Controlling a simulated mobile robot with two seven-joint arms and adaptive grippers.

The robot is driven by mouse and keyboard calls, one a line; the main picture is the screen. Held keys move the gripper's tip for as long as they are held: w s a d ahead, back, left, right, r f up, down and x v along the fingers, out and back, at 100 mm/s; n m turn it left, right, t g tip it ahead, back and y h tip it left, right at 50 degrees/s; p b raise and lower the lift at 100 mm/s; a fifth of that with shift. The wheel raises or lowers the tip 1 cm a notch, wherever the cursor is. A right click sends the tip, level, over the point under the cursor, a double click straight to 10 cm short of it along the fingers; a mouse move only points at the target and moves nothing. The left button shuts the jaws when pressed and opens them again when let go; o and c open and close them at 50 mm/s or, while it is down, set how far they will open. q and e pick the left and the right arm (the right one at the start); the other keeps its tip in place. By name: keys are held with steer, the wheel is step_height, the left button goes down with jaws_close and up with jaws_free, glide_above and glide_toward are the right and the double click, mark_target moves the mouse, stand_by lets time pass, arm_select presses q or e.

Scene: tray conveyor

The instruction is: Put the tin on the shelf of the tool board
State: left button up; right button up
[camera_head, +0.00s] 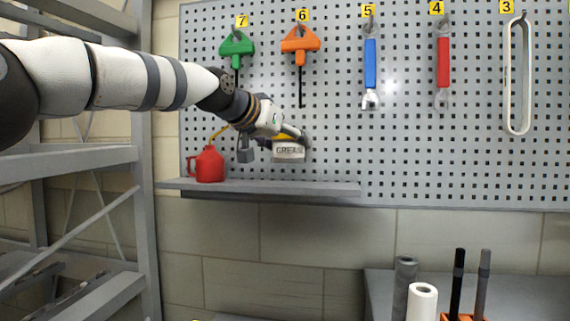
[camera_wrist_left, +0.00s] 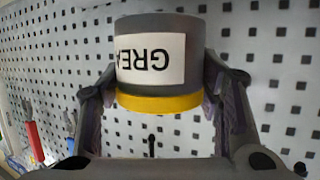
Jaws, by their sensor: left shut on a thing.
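The tin is a grey cylinder with a yellow band and a white label reading GREASE; it shows in the head view (camera_head: 289,153) and, upside down, in the left wrist view (camera_wrist_left: 157,62). My left gripper (camera_head: 290,140) is shut on it, with one finger on each side in the left wrist view (camera_wrist_left: 160,95). The tin hangs a little above the grey shelf (camera_head: 300,187) of the perforated tool board (camera_head: 420,150), apart from it. My right gripper is not in view.
A red oil can (camera_head: 209,166) stands on the shelf's left part. The shelf to its right is bare. Green (camera_head: 236,43) and orange (camera_head: 300,40) handled tools and wrenches hang above. A grey rack (camera_head: 145,200) stands at the left.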

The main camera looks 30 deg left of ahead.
mark_target(285, 161)
arm_select(q)
steer(key=shift+w+a+f, duration=0.15)
steer(key=shift+a+f, duration=0.05)
steer(key=shift+f, duration=0.1)
steer(key=f, duration=0.3)
steer(key=shift+w+a+f, duration=0.15)
steer(key=shift+a, duration=0.15)
steer(key=shift+f, duration=0.35)
steer(key=o, duration=1.4)
steer(key=shift+d+r, duration=0.1)
